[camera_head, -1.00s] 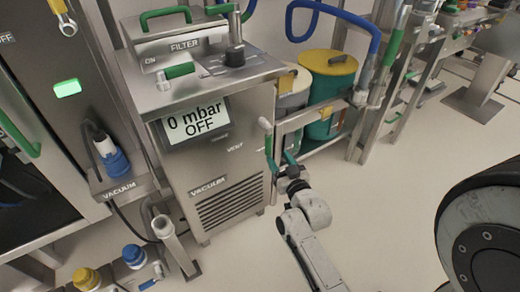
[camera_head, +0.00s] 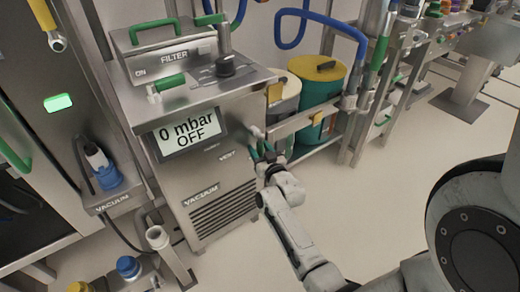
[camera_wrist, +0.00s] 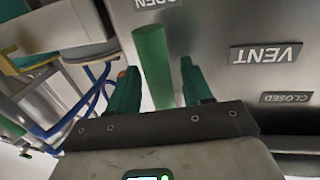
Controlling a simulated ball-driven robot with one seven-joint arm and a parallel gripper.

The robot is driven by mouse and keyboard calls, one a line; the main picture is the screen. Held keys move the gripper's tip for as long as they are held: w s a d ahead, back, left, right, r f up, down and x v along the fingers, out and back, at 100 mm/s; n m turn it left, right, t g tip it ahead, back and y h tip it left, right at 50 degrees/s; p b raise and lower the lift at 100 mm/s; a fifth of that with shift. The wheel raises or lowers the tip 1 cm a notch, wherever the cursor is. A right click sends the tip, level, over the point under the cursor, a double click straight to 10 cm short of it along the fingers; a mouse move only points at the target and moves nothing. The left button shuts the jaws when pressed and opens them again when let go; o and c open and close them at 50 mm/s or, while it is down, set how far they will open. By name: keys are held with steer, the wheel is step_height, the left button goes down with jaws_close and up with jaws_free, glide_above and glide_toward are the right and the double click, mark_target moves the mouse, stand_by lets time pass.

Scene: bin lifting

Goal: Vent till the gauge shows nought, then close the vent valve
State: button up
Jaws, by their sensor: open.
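The gauge screen (camera_head: 187,133) on the steel vacuum cabinet reads "0 mbar" and "OFF". The vent valve's pale knob (camera_head: 256,132) sticks out at the cabinet's right edge. Its green handle (camera_wrist: 152,65) lies between the fingers of my gripper (camera_head: 261,151) in the wrist view. My gripper is open, with one green finger on each side of the handle and a gap showing on the right side. In the wrist view, upside-down labels read OPEN (camera_wrist: 158,3), VENT (camera_wrist: 266,53) and CLOSED (camera_wrist: 287,97). The handle stands nearer OPEN than CLOSED.
A filter unit (camera_head: 170,45) and a green-handled lever (camera_head: 170,82) top the cabinet. The floor (camera_head: 350,200) to the right is clear.

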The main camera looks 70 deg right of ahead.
jaws_close()
